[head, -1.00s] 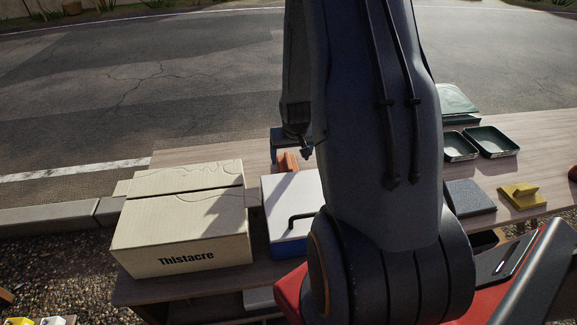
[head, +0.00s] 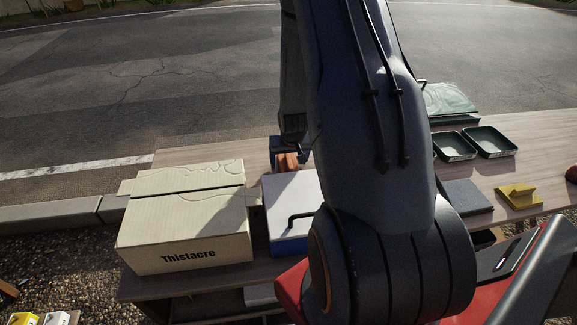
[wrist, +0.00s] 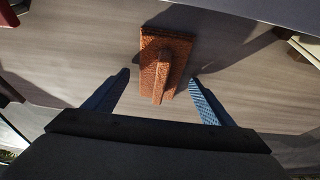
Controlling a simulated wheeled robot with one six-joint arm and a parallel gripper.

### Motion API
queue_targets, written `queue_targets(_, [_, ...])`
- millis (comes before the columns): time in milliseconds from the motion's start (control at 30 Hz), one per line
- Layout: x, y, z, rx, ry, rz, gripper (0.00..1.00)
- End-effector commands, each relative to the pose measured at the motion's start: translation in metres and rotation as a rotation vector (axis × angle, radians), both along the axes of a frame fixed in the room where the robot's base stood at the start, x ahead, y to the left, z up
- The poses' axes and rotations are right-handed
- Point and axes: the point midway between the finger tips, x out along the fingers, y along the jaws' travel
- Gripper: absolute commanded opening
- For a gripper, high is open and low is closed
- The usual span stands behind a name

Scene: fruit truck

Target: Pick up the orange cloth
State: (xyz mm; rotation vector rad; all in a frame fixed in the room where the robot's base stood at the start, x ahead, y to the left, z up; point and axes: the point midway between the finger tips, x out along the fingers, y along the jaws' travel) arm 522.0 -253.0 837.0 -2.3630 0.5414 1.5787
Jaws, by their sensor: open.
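The orange cloth (wrist: 177,48) lies on the wooden table with a raised fold along its middle. In the wrist view it is at the upper centre, with the near end of the fold reaching down between the fingers. In the head view only a small part of the cloth (head: 288,162) shows behind the cooler; my arm hides much of that area. My gripper (wrist: 158,82) is open, its two blue fingers apart on either side of the near end of the cloth. Nothing is between the fingers in a grip.
A cardboard box (head: 185,225) and a white-and-blue cooler (head: 288,195) stand on the table (head: 190,155) in front of the cloth. To the right are a yellow cloth (head: 519,196), a grey flat item (head: 466,196) and green trays (head: 490,141). Bare tabletop surrounds the orange cloth.

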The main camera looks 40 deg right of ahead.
Motion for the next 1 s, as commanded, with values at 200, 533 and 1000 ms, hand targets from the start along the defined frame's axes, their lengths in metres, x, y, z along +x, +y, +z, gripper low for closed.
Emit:
queue_targets(200, [0.0, 0.0, -0.002, 0.0, 0.0, 0.0, 0.61])
queue_targets(533, [0.0, 0.0, -0.002, 0.0, 0.0, 0.0, 0.28])
queue_targets(1000, [0.002, -0.001, 0.04, -0.002, -0.005, 0.0, 0.28])
